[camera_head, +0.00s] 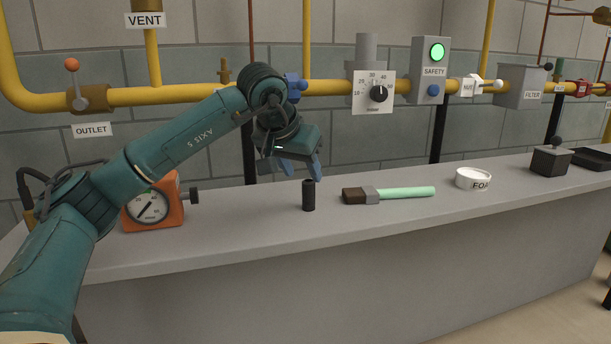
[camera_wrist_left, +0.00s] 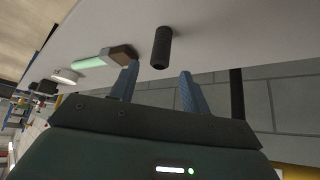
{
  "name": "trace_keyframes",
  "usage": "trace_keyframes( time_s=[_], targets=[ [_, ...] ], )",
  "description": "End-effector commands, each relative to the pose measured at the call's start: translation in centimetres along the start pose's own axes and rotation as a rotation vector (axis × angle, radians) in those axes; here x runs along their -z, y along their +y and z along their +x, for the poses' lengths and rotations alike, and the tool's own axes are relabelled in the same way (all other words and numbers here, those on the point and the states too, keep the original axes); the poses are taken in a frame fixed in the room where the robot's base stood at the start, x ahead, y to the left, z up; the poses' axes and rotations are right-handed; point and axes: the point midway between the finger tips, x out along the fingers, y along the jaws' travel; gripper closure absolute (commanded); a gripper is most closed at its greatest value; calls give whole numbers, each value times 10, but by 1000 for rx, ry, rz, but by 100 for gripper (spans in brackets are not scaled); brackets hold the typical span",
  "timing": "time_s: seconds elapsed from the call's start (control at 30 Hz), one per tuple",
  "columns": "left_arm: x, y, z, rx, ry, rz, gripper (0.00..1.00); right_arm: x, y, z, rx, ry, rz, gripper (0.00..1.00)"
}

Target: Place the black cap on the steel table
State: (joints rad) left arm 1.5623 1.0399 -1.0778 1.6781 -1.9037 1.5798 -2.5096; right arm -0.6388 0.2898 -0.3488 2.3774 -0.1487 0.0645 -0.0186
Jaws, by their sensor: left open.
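The black cap (camera_head: 308,195) is a small dark cylinder standing upright on the grey steel table (camera_head: 250,222), near the middle of the head view. In the left wrist view the cap (camera_wrist_left: 162,47) shows ahead of the fingers, apart from them. My left gripper (camera_head: 302,168) hangs just above and behind the cap, with its two blue fingers spread and nothing between them. The fingers also show apart in the left wrist view (camera_wrist_left: 158,90). My right gripper is in neither view.
An orange gauge box (camera_head: 152,205) stands left of the cap. A brush (camera_head: 388,194) with a mint handle lies close on the right. Farther right are a white roll (camera_head: 473,178) and a dark box with a knob (camera_head: 550,161). Yellow pipes (camera_head: 210,95) run along the wall behind.

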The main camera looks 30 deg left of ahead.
Motion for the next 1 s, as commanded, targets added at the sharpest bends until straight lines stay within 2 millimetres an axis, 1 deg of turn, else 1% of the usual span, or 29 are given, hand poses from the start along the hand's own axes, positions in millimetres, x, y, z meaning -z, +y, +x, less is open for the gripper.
trace_keyframes(
  time_s=[0.03,0.2,0.3,0.4,0.53,1.0],
  targets=[
    [2,0,-16,0,3,0,53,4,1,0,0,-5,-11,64],
    [2,0,-49,0,2,0,53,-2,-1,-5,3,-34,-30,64],
    [1,0,-62,1,1,0,53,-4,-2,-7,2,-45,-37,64],
    [1,0,-70,0,1,-1,53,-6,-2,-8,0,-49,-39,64],
    [0,0,-74,0,-1,0,53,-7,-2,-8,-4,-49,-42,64],
    [0,0,-73,1,-1,0,53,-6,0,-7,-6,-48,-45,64]
  ],
)
